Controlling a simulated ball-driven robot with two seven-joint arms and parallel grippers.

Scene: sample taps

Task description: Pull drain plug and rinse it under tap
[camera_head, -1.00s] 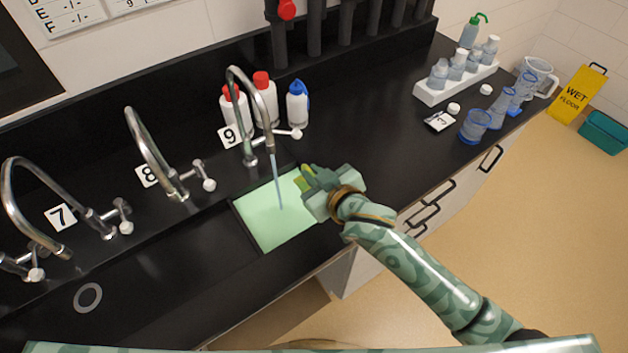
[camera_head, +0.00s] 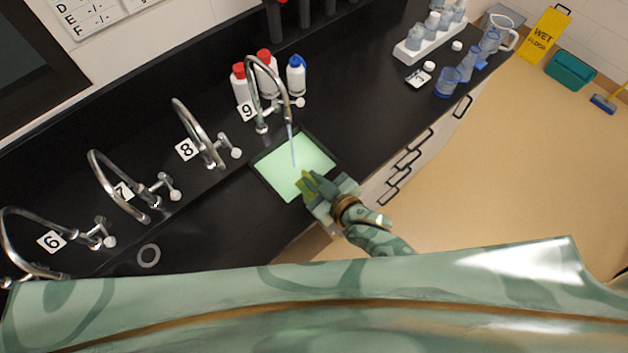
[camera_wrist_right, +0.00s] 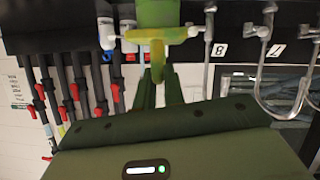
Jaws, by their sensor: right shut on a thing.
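The tap marked 9 (camera_head: 268,80) runs a thin stream of water (camera_head: 292,145) into the sink (camera_head: 262,178), which shows pale green inside (camera_head: 280,165). My right gripper (camera_head: 314,190) is over the sink's front right edge. It is shut on a yellow-green piece (camera_head: 306,182), apparently the drain plug, which is apart from the stream. In the right wrist view the gripper (camera_wrist_right: 157,78) holds the stem of this yellow-green plug (camera_wrist_right: 157,14), whose wide part shows at the top. The fingers partly hide the stem. The drain hole cannot be made out. My left gripper is out of view.
Taps 8 (camera_head: 200,135), 7 (camera_head: 118,185) and 6 (camera_head: 35,225) stand to the left. Red-capped bottles (camera_head: 268,72) and a blue-capped bottle (camera_head: 296,75) stand behind tap 9. A grey ring (camera_head: 148,256) lies front left.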

